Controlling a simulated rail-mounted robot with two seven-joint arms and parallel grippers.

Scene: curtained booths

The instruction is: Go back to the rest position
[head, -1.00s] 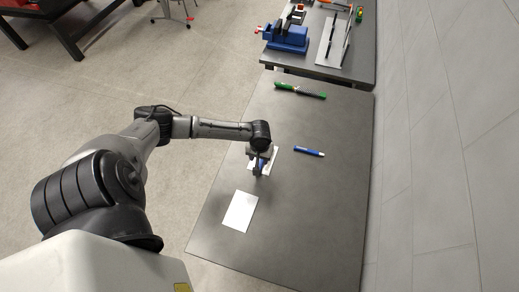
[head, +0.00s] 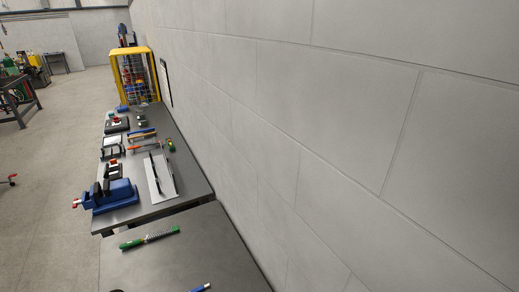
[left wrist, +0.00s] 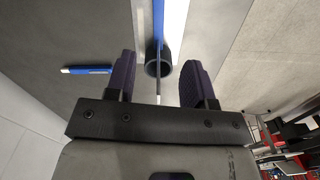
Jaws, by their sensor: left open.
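My left gripper (left wrist: 159,85) is open in the left wrist view, its two dark purple fingers apart. A blue, long thin object (left wrist: 158,20) with a thin shaft lies between and beyond the fingers, over a white sheet (left wrist: 176,25). A short dark tube (left wrist: 158,68) is at its near end; I cannot tell what these are or whether they touch. Neither gripper shows in the head view.
A grey table (head: 190,255) holds a green-handled tool (head: 150,237) and a blue pen-like object (head: 201,288), which also shows in the left wrist view (left wrist: 88,70). A blue vise (head: 108,197) stands on the farther bench. A grey wall (head: 330,130) runs along the right.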

